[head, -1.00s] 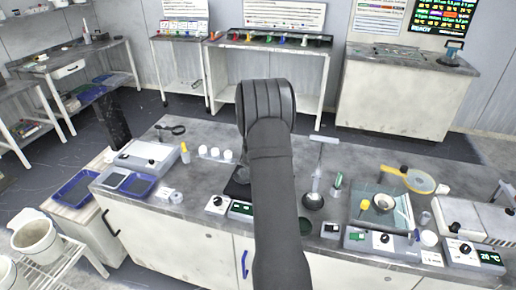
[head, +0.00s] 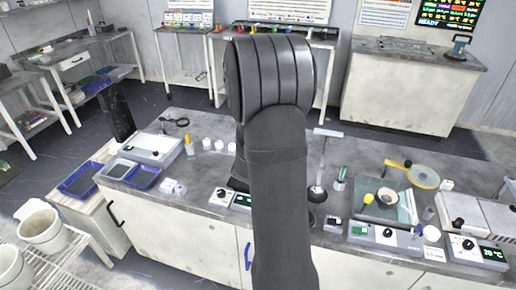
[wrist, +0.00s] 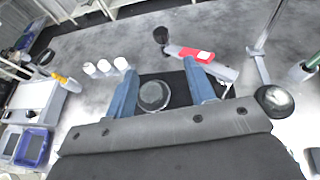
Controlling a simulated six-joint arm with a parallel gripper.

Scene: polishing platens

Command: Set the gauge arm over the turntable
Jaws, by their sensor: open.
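In the wrist view, a grey bar with a red patch (wrist: 197,53) and a black knob at its left end looks like the gauge arm. It lies just beyond my fingertips, slanting down to the right. A round grey disc (wrist: 153,95) on a black base, which looks like the turntable, shows between my fingers. The bar is beyond the disc in this view, not across it. My gripper (wrist: 160,67) is open, its two blue fingers apart with nothing held between them. In the head view my own arm hides the gripper, the bar and most of the black base (head: 238,184).
White bottles (wrist: 105,67) stand left of the disc. A dark round dome (wrist: 273,98) and an upright stand (wrist: 258,62) are close on the right. In the head view a glass plate with a bowl (head: 388,197) lies farther right. Bare grey bench lies beyond the bar.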

